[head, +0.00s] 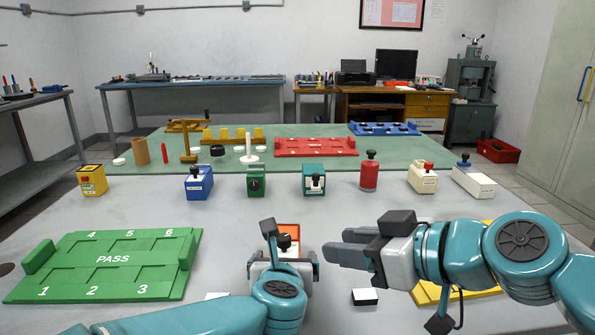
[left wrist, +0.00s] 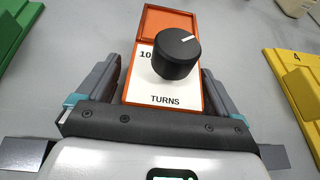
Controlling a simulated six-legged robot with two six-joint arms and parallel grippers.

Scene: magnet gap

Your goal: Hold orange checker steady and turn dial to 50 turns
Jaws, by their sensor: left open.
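The orange checker (head: 289,229) stands on the grey table in front of me, partly hidden by my left gripper. In the left wrist view the checker (left wrist: 168,24) has a white face printed "10" and "TURNS" and a black dial (left wrist: 176,56). The dial's white mark points to the upper right. My left gripper (left wrist: 158,84) is open, with one finger on each side of the checker's near part; contact is unclear. My right gripper (head: 335,248) is right of the checker, its dark fingers pointing left toward it and apart from the dial; its opening is unclear.
A green PASS tray (head: 112,262) lies at left. A yellow tray (head: 478,287) lies at right, partly behind my right arm. A small black-and-white block (head: 365,297) lies in front. Several other coloured checkers, including a teal one (head: 314,180), stand in a row behind.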

